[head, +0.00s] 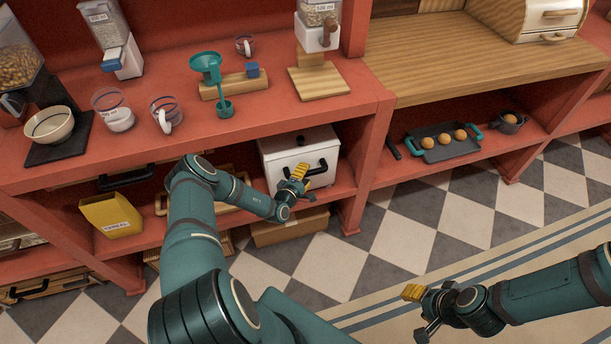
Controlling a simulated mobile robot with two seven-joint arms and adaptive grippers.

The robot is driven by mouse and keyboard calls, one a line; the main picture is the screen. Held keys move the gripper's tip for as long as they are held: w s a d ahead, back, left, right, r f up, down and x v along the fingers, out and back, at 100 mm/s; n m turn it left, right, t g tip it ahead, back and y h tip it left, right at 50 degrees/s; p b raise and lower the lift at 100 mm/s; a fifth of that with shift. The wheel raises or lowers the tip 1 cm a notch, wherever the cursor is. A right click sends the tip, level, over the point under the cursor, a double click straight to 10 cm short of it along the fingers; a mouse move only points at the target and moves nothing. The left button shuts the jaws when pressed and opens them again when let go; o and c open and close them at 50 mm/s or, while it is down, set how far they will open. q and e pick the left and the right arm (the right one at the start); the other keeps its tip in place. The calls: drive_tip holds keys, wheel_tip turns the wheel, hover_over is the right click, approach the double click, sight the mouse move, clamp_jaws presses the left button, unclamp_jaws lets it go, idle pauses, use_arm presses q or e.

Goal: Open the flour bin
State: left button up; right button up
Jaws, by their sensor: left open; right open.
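A white bin (292,150) with a dark knob on top and a black front handle (318,167) stands on the lower red shelf. I take it as the flour bin; no label on it is readable, and it looks shut. My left gripper (301,176) is open in front of the bin, beside the handle. It overlaps part of the handle, so I cannot tell whether they touch. My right gripper (418,311) is open and empty above the floor at the lower right, far from the bin.
Cups, a bowl (49,125) and a teal funnel (206,67) stand on the counter above. A tray of round items (443,154) is right.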

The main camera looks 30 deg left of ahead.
use_arm(q)
drive_tip(key=shift+w, duration=0.3)
clamp_jaws()
use_arm(e)
drive_tip(key=shift+s, duration=0.1)
use_arm(q)
drive_tip(key=shift+s, duration=0.1)
